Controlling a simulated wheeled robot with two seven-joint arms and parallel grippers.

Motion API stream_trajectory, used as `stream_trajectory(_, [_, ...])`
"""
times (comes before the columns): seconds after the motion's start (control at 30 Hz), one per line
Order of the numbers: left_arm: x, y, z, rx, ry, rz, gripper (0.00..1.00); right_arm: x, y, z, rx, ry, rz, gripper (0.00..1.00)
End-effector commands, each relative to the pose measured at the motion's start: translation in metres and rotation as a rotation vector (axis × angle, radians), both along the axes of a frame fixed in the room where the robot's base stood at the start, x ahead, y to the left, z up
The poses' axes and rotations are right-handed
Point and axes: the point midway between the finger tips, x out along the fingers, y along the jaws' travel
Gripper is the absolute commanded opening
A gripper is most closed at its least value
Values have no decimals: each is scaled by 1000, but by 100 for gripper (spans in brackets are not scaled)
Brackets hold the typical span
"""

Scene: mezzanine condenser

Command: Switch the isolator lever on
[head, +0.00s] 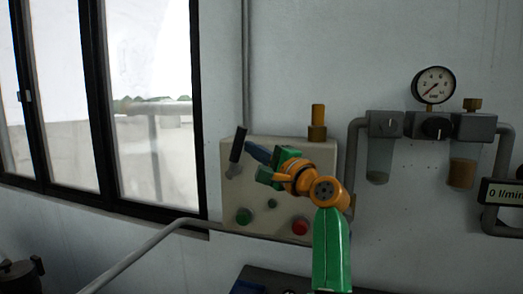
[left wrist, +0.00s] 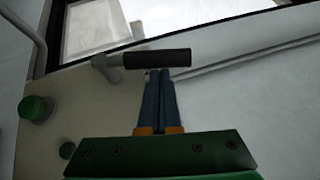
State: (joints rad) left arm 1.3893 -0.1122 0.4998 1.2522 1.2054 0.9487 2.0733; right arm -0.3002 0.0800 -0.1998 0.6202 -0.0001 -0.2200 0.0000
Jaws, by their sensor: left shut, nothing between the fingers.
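The isolator lever has a black grip (head: 238,145) on a grey pivot at the upper left of a beige panel box (head: 262,226). In the head view the grip points up, leaning slightly right. My left gripper (head: 250,149) is shut and empty, its dark blue fingertips just right of the grip. In the left wrist view the black grip (left wrist: 157,58) lies across, just beyond the shut fingertips (left wrist: 158,74) of the left gripper. Whether they touch it I cannot tell. My right gripper is in neither view.
The panel carries a green button (head: 243,216), a red button (head: 300,226) and a small green part (head: 272,203). A brass fitting (head: 317,124) stands on top. A grey pipe (head: 150,246) runs below left. A gauge (head: 433,85) and regulators are at right, a window (head: 150,110) at left.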

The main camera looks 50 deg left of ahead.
Motion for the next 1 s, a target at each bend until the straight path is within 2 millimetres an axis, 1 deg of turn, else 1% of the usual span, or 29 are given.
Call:
stream_trajectory(0.03, [-2, 2, 9, -29, -20, 0, 0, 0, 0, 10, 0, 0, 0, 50])
stream_trajectory(0.1, [-3, 5, 11, -71, -45, 1, 0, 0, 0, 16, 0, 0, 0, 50])
stream_trajectory(0.4, [-10, 15, 16, -197, -123, 2, 0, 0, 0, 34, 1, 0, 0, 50])
stream_trajectory(0.63, [-11, 18, 16, -239, -148, 2, 0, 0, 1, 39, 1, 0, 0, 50])
stream_trajectory(1.0, [-12, 19, 15, -246, -153, 2, 0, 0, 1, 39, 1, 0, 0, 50])
